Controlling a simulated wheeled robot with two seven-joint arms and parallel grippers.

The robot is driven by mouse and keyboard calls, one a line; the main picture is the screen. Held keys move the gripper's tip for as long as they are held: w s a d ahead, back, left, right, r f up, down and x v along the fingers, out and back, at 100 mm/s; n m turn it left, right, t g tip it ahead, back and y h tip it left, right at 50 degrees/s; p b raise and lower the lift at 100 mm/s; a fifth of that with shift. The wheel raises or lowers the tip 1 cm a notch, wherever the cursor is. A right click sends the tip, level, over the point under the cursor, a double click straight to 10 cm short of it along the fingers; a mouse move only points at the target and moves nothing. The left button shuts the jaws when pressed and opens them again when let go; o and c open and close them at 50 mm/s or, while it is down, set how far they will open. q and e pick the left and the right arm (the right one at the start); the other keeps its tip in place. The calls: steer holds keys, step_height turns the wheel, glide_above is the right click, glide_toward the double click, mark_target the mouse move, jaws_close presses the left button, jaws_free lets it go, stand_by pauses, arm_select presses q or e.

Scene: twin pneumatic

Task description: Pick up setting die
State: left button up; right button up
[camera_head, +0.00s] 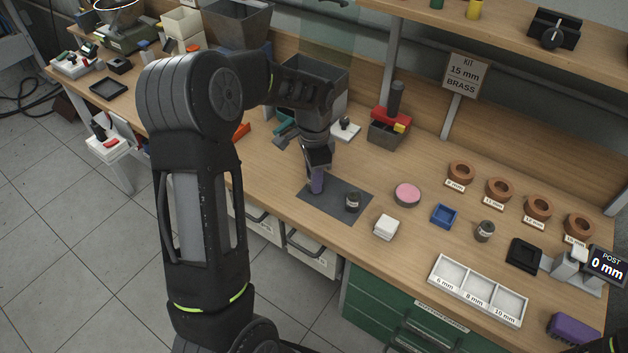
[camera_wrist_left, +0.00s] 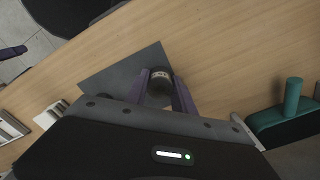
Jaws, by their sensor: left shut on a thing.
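My left gripper (camera_head: 316,186) reaches down over the left part of a dark grey mat (camera_head: 330,209), its purple fingers pointing at the mat. In the left wrist view the left gripper (camera_wrist_left: 163,92) is shut on a short, round, dark piece with a lighter metal rim, which I take as the setting die (camera_wrist_left: 160,80). The fingers hide this piece in the head view, and I cannot tell whether it touches the mat. A small dark cylinder with a pale band (camera_head: 353,202) stands on the mat right of the gripper. My right gripper is not in view.
A white block (camera_head: 386,228), pink disc (camera_head: 407,194) and blue tray (camera_head: 444,216) stand right of the mat. A three-part white tray (camera_head: 478,290) lies near the front edge.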

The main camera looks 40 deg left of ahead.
arm_select(q)
jaws_close()
stand_by(0.4)
step_height(320, 180, up, 10)
steer(key=shift+r+b, duration=0.1)
steer(key=shift+b, duration=0.6)
stand_by(0.5)
